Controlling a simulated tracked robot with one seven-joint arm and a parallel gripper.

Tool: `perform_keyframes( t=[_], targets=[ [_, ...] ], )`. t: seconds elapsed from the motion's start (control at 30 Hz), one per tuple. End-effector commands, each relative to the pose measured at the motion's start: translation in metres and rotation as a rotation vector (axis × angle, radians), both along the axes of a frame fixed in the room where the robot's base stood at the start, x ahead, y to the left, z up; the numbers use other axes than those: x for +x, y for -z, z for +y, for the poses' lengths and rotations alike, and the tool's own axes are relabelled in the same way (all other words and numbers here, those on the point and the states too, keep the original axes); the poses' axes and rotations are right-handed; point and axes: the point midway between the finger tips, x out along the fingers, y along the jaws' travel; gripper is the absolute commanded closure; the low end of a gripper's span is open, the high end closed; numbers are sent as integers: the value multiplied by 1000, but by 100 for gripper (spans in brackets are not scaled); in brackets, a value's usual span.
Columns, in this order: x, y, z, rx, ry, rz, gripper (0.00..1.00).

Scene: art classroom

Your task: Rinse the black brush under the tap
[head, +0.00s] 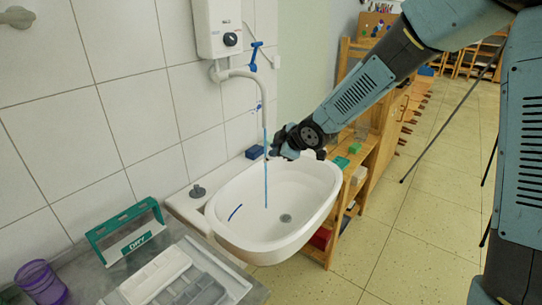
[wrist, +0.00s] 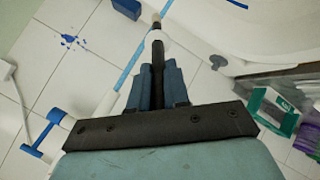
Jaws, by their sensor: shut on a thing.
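My gripper (head: 284,146) is over the back right part of the white sink (head: 325,211). The brush cannot be made out in the head view. The tap spout (head: 263,92) comes from the white wall heater (head: 216,25). A thin blue stream (head: 266,182) falls from it into the sink. In the wrist view the brush tip overlaps the stream (wrist: 127,71); contact is unclear.
A blue block (head: 254,152) sits at the sink's back edge. A dark plug (head: 197,191) lies on the left rim. A green-and-white holder (head: 128,232), a purple cup (head: 42,283) and trays (head: 160,275) stand on the left counter. A wooden shelf (head: 367,153) is right of the sink.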

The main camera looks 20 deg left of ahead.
Motion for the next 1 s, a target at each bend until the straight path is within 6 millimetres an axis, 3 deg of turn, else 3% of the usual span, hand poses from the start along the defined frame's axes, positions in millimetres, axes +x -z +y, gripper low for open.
perform_keyframes(
  t=[1.0],
  targets=[
    [-51,0,-38,0,1,-1,100]
  ],
)
